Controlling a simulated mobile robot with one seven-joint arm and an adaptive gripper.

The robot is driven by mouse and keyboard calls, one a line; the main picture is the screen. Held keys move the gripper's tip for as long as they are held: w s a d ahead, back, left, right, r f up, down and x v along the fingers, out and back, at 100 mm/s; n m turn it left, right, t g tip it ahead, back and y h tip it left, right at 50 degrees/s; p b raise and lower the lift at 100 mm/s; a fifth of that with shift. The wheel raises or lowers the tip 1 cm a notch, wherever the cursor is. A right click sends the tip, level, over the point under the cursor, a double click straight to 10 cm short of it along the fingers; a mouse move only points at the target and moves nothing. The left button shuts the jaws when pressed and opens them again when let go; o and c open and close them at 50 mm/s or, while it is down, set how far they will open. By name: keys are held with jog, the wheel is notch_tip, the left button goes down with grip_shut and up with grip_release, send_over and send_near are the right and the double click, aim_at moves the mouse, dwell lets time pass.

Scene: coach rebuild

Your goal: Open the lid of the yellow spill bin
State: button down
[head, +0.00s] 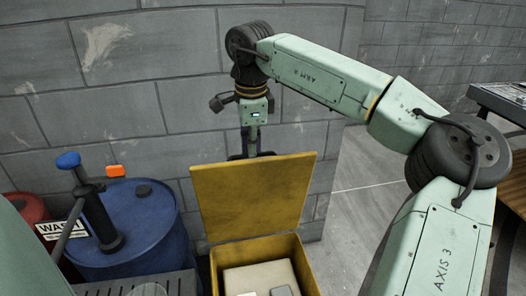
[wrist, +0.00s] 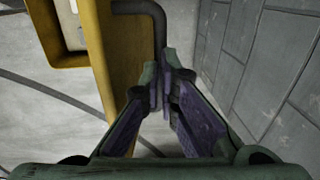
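The yellow spill bin (head: 214,272) stands on the floor at the bottom middle of the head view. Its yellow lid (head: 250,195) is raised to about upright at the bin's back edge, and pale contents show inside. In the wrist view the lid (wrist: 125,62) is seen nearly edge-on, with the bin's rim (wrist: 70,60) at upper left. A dark bent handle (wrist: 159,30) stands off the lid. My gripper (wrist: 161,82) has its fingers close together around the handle's lower part and appears shut on it. In the head view the lid hides the fingertips.
A blue drum (head: 135,235) with a hand pump (head: 95,205) stands left of the bin. A grey block wall (head: 125,95) is close behind my gripper. A bench (head: 500,100) is at the right edge. Floor (head: 350,200) right of the bin is clear.

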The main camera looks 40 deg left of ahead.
jog(key=c, duration=2.3)
grip_release()
jog(key=shift+h, duration=0.3)
jog(key=w+a+f, duration=0.2)
jog(key=a, duration=0.1)
jog(key=shift+f, duration=0.3)
jog(key=o, duration=0.4)
jog(key=shift+s+d+r, duration=0.1)
jog(key=shift+s+d, duration=0.2)
jog(key=shift+o, duration=1.1)
jog(key=shift+w+a+f, duration=0.15)
jog(key=shift+a+f, duration=0.05)
jog(key=shift+f, duration=0.05)
notch_tip(320, 180, up, 12)
jog(key=shift+d+r+p, duration=0.2)
jog(key=shift+d+p, duration=0.05)
jog(key=shift+p, duration=0.05)
jog(key=shift+s, duration=0.2)
